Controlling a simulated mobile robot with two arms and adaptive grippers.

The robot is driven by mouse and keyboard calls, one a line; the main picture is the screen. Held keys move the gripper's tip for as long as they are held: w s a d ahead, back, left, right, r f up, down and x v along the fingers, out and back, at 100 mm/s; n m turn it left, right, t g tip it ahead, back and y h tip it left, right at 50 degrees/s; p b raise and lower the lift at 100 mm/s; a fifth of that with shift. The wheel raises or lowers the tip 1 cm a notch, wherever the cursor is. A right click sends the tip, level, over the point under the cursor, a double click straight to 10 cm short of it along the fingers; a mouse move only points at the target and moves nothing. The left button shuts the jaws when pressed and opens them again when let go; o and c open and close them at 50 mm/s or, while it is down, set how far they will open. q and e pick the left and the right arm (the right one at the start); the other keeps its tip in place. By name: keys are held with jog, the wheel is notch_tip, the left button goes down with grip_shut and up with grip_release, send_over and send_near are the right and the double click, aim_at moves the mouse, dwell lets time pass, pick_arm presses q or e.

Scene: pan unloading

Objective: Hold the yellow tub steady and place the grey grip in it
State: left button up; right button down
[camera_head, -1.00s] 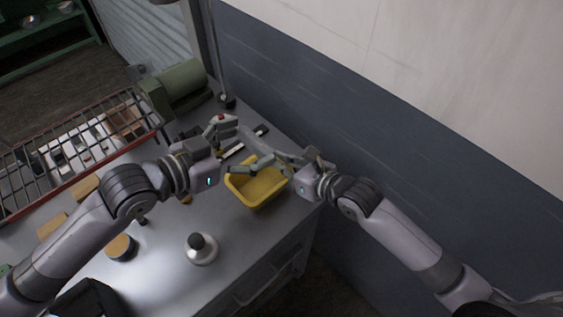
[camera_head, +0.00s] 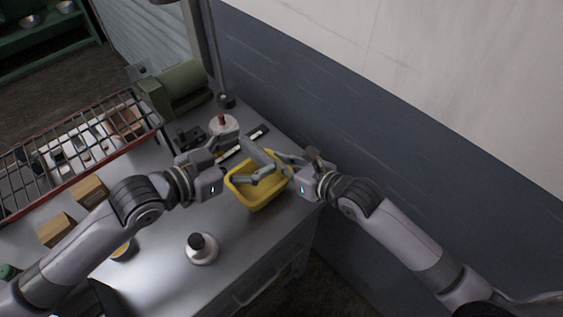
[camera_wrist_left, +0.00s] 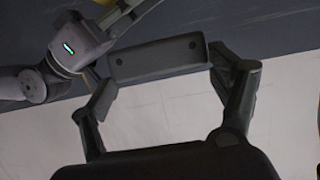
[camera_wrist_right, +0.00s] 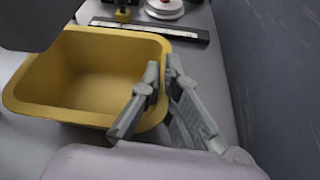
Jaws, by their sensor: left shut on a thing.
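The yellow tub (camera_head: 243,199) stands upright near the table's right edge; it also shows in the right wrist view (camera_wrist_right: 45,107). My right gripper (camera_wrist_right: 164,82) is shut on the tub's right wall, one finger inside and one outside. My left gripper (camera_head: 252,156) is shut on the grey grip (camera_head: 259,157), a bar held above the tub's back part. In the left wrist view the grip (camera_wrist_left: 155,60) spans between the two fingers, with two dark holes in its face. The head view does not clearly show its height above the rim.
Cardboard boxes (camera_head: 57,229) and a wire rack (camera_head: 20,170) are at the left. A wall rises at the right.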

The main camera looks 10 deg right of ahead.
pick_arm(q)
jog(key=shift+f, duration=3)
jog(key=o, duration=1.1)
jog(key=shift+r, duration=0.1)
jog(key=v, duration=1.2)
pick_arm(e)
jog(key=c, duration=1.7)
grip_release()
